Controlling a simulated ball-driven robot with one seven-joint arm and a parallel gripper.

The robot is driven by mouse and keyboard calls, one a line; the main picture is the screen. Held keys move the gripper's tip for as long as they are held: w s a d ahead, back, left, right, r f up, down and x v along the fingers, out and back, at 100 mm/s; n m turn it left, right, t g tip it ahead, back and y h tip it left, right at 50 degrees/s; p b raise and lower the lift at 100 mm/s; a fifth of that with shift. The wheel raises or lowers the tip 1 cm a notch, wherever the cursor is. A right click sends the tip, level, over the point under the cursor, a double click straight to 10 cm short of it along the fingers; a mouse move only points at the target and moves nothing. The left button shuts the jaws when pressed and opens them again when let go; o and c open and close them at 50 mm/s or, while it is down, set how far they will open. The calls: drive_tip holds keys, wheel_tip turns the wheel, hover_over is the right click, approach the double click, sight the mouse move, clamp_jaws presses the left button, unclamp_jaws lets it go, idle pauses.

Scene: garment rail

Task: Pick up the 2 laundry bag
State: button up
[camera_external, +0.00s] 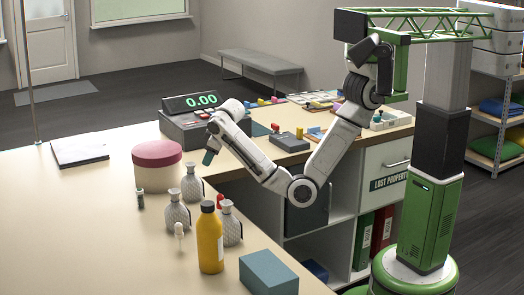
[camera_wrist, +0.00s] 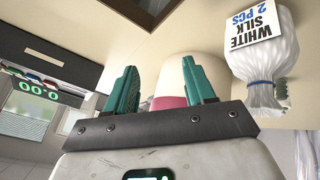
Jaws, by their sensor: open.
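My gripper (camera_external: 209,157) is above the counter, just right of the round box, pointing down; its two teal fingers (camera_wrist: 160,82) are apart and empty in the wrist view. A pale tied laundry bag (camera_wrist: 262,60) with a label reading "WHITE SILK 2 PCS" (camera_wrist: 253,24) is at the upper right of the wrist view, outside the fingers. In the external view, three grey tied bags stand on the counter: a back one (camera_external: 192,184), a middle one (camera_external: 177,213) and a right one (camera_external: 230,226). Their labels cannot be read there.
A round box with a pink lid (camera_external: 157,153) stands left of my gripper. A yellow bottle (camera_external: 210,242) stands close to the bags, with a small dark bottle (camera_external: 140,199) on their left. A blue box (camera_external: 268,272) is at the front. A 0.00 display (camera_external: 197,101) is behind.

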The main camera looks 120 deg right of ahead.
sight(191, 165)
drive_tip(key=w+a+r+m+t+y+p, duration=0.1)
drive_tip(key=w+a+r+m+y+p, duration=0.15)
drive_tip(key=w+a+r, duration=0.6)
drive_tip(key=shift+n+y, duration=0.25)
drive_tip(key=x, duration=0.4)
drive_tip(key=shift+s+d+f, duration=0.1)
drive_tip(key=shift+d+f, duration=0.2)
drive_tip(key=shift+d, duration=0.05)
drive_tip(key=shift+p+x, duration=0.7)
drive_tip(key=shift+x, duration=1.9)
drive_tip(key=shift+s, duration=0.15)
drive_tip(key=shift+c, duration=0.5)
clamp_jaws()
